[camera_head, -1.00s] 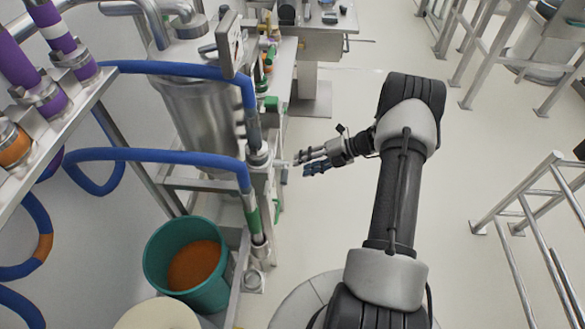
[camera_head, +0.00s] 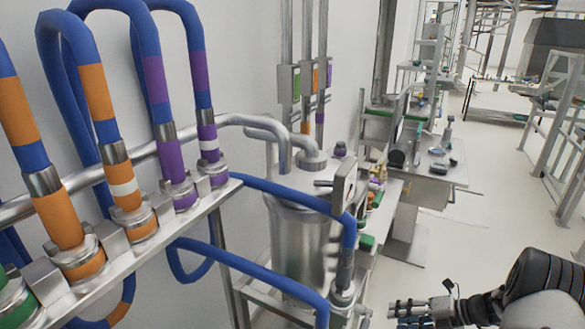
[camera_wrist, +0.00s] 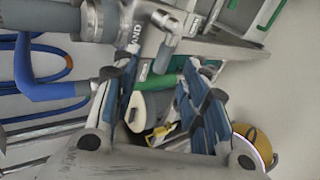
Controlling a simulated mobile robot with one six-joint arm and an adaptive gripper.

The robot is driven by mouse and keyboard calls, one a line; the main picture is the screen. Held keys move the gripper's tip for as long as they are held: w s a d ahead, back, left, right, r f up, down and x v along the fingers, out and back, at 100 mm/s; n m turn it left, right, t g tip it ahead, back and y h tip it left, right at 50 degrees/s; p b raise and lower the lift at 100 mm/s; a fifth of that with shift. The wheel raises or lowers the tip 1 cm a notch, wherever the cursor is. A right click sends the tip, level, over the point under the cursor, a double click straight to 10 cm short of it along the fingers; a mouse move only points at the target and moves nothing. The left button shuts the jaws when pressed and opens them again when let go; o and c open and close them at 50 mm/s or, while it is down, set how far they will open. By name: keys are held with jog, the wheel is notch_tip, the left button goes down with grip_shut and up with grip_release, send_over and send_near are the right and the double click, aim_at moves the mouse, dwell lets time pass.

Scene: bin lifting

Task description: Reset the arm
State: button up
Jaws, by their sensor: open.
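My arm (camera_head: 540,270) shows at the lower right of the head view, partly cut off by the frame's edge. My gripper (camera_head: 408,310) is at the bottom edge there, to the right of the steel tank. In the wrist view my gripper (camera_wrist: 162,95) has its blue-grey fingers spread apart. A cream-coloured object (camera_wrist: 150,108) shows through the gap, and no contact with it can be seen. The gripper appears empty.
A steel tank (camera_head: 298,240) with blue hoses stands left of my gripper. A pipe rack (camera_head: 130,250) fills the left. A workbench (camera_head: 440,170) stands behind. Pale floor (camera_head: 480,220) is clear between bench and arm. An orange-yellow object (camera_wrist: 262,145) shows in the wrist view.

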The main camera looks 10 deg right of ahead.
jog(key=s+a+r+n+g+h, duration=0.2)
jog(key=s+a+r+n, duration=0.2)
jog(key=a+r+n, duration=0.55)
jog(key=s+a+r+n+g+h, duration=0.2)
jog(key=s+a+r+n, duration=0.2)
jog(key=a+r+n, duration=0.55)
jog(key=s+a+r+n+t+h+b, duration=0.1)
jog(key=s+r+n, duration=0.3)
jog(key=s+n, duration=0.5)
jog(key=s+a+r+n+t+h, duration=0.1)
jog(key=s+r+n+h, duration=0.3)
jog(key=s+n, duration=0.5)
jog(key=shift+a+r+n+t+b, duration=0.35)
jog(key=shift+a+n, duration=0.4)
jog(key=shift+n, duration=1.65)
jog(key=shift+f, duration=0.1)
